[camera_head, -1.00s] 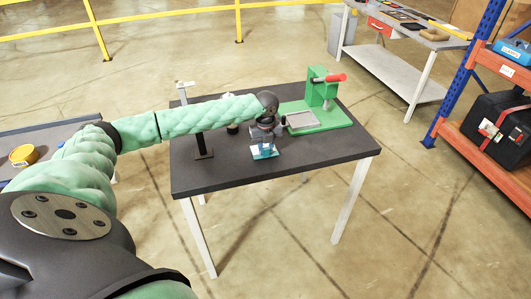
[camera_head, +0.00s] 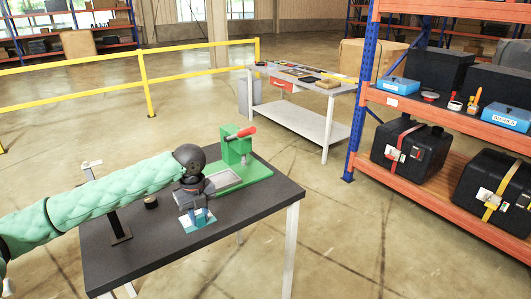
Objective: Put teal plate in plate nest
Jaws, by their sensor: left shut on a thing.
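My left gripper (camera_head: 197,207) is shut on the teal plate (camera_head: 205,220) and points down at the dark table (camera_head: 145,258). The plate is small, with a pale part beside the fingers, and lies in front of the green fixture (camera_head: 257,169). I cannot tell whether the plate touches the table top. The grey rectangular recess on the green fixture's base, likely the plate nest (camera_head: 222,182), is just behind and right of the gripper, partly hidden by it. My right gripper is not in view.
The green fixture carries a red-handled clamp (camera_head: 242,132). A black stand (camera_head: 119,228) and a small dark cylinder (camera_head: 151,202) stand on the table's left part. An orange shelf (camera_head: 440,113) with cases is at right. A grey workbench (camera_head: 300,112) stands behind.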

